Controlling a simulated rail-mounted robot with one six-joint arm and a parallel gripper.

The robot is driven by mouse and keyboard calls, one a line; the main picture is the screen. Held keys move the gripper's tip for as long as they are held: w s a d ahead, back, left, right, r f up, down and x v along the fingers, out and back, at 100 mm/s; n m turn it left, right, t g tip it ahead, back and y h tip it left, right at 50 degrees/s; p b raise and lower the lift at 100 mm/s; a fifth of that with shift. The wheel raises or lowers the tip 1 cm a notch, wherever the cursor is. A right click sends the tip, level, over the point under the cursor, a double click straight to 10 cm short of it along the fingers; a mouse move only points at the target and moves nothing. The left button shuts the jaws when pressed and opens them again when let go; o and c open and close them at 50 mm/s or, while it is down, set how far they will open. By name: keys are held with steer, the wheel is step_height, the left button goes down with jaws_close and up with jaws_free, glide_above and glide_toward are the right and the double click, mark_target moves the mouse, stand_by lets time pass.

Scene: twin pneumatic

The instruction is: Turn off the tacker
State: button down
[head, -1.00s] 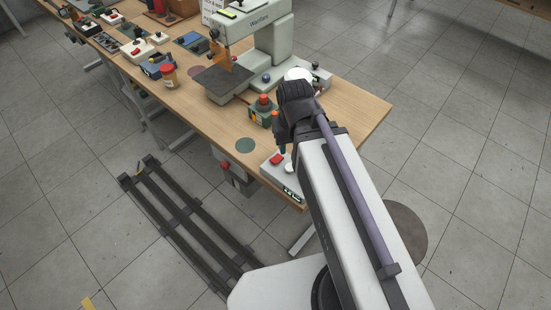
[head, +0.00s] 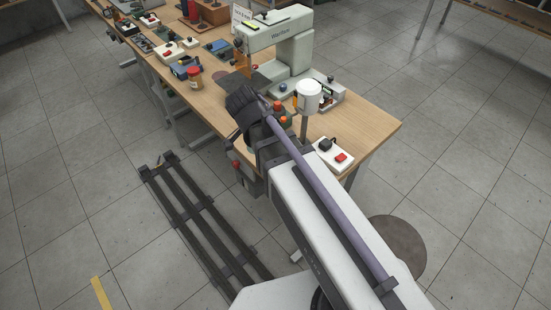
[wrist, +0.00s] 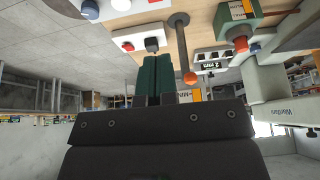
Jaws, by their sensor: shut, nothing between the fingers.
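A large pale grey-green machine (head: 272,35), shaped like a sewing machine, stands on the wooden table in the head view. Its body also shows at the right of the wrist view (wrist: 276,90). I cannot read a label naming it as the tacker. My gripper (wrist: 155,60) shows as two dark green fingers pressed together, shut and empty. In the wrist view the fingertips appear near a white box (wrist: 140,38) with a red button and a black switch; I see no clear contact. In the head view my dark wrist is over the table's front edge and hides the fingers.
A white cylinder on a post (head: 308,92) rises beside my arm.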

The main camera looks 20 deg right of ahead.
steer(key=b+x, duration=0.9)
steer(key=x, duration=0.1)
steer(key=shift+s+f+b, duration=0.1)
steer(key=shift+f+b, duration=0.15)
steer(key=shift+b, duration=0.05)
steer(key=f+b, duration=0.2)
steer(key=shift+s+a+f+b, duration=0.15)
steer(key=shift+a+f+b, duration=0.15)
steer(key=shift+f+b, duration=0.05)
steer(key=shift+s+a+f+b, duration=0.1)
steer(key=shift+a+f+b, duration=0.15)
steer(key=shift+f+b, duration=0.1)
steer(key=shift+r, duration=0.1)
